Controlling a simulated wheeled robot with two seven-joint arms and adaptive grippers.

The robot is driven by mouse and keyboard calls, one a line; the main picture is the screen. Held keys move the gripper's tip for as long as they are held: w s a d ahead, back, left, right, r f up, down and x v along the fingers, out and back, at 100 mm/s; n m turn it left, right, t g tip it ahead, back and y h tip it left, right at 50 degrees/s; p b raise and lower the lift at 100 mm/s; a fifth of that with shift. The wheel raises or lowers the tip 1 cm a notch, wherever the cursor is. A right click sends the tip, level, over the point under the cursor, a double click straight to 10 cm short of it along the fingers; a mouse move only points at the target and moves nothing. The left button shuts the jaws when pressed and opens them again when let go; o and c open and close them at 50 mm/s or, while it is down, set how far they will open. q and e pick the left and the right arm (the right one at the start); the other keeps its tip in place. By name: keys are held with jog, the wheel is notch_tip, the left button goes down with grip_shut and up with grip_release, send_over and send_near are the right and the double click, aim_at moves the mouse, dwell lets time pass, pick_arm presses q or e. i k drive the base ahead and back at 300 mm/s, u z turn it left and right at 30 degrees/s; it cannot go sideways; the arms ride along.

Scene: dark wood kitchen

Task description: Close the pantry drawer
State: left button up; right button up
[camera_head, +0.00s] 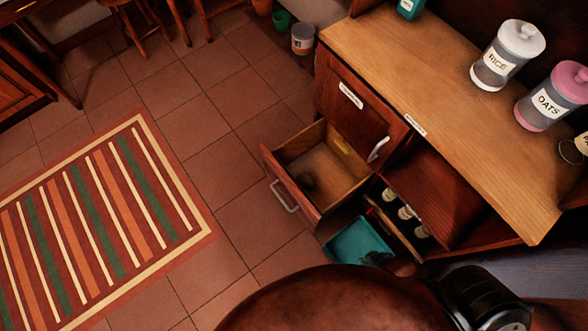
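The wooden pantry drawer (322,168) stands pulled out of the cabinet, and I see into its open top. Its front panel (291,187) faces the floor area to the left and carries a pale metal handle (284,196). A closed labelled cabinet door (352,105) with a light handle is just above the drawer. Neither of my grippers shows in the head view.
The counter (420,65) holds a RICE jar (507,55) and a pink-lidded OATS jar (553,95). A teal bin (357,242) and several bottles (406,212) sit right of the drawer. A large brown rounded surface (330,298) fills the bottom. Tiled floor left of the drawer is clear up to a striped rug (100,220).

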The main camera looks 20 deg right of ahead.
aim_at(337, 176)
jog(key=z, duration=1.15)
jog(key=k, duration=0.55)
jog(key=u, duration=0.6)
jog(key=k, duration=1.05)
jog(key=z, duration=0.8)
jog(key=i, duration=1.05)
jog(key=u, duration=0.6)
